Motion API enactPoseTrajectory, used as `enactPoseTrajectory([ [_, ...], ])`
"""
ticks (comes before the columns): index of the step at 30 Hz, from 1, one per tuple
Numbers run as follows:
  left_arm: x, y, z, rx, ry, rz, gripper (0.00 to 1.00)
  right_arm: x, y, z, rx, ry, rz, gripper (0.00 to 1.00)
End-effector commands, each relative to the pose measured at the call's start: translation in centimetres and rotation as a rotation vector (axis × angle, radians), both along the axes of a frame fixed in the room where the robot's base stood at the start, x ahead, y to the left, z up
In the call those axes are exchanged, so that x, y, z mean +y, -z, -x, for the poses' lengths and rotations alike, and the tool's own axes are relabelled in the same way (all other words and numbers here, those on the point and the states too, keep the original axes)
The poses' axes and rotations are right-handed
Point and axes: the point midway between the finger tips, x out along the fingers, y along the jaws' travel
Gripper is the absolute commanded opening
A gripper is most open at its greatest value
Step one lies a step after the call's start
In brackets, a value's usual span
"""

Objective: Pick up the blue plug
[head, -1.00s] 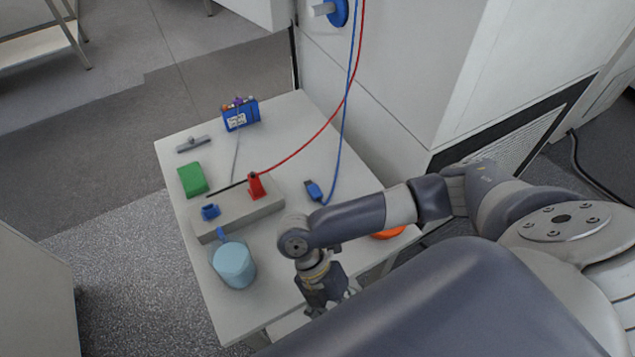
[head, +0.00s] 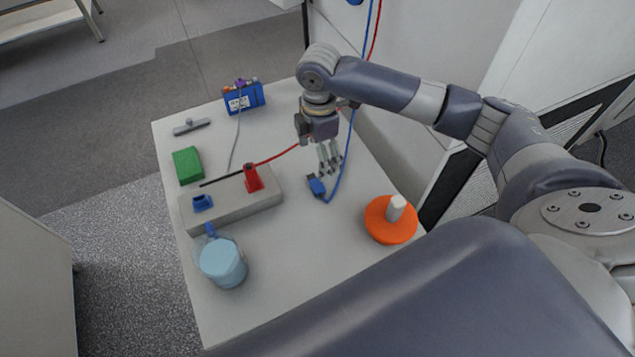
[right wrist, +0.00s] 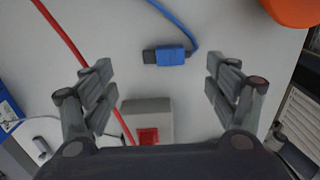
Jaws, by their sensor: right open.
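The blue plug (head: 316,187) lies on the white table, on the end of a blue cable. In the right wrist view the blue plug (right wrist: 170,55) has a dark tip at its left and lies beyond the fingertips, roughly midway between them. My right gripper (head: 330,172) is above the table just behind the plug in the head view. Its fingers are open and empty in the right wrist view (right wrist: 163,75), and do not touch the plug. My left gripper is not in view.
A grey block (head: 228,205) holds a red plug (head: 253,178) and a blue socket (head: 202,203). An orange disc with a white peg (head: 390,228) stands at the right. A light-blue mug (head: 222,265), green box (head: 187,165) and blue device (head: 243,97) stand around. The red cable (head: 277,155) crosses the table.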

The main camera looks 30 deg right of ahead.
Motion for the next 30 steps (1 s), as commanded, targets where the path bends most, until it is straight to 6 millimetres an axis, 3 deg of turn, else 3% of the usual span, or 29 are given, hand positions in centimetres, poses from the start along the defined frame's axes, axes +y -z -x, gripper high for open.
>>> enactPoseTrajectory([
  [3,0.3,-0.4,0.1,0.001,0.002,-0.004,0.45,0.1,2.0,0.2,0.005,-0.002,0.001,0.80],
  [11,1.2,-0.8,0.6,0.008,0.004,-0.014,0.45,0.2,4.2,0.2,0.005,-0.004,0.001,0.80],
  [21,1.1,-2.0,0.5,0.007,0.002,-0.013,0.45,0.9,8.7,0.2,0.005,-0.005,0.001,0.80],
  [29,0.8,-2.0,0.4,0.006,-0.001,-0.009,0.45,0.9,9.0,0.2,0.003,-0.005,0.001,0.80],
  [30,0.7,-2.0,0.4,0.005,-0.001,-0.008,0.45,0.9,9.0,0.2,0.003,-0.005,0.001,0.73],
])
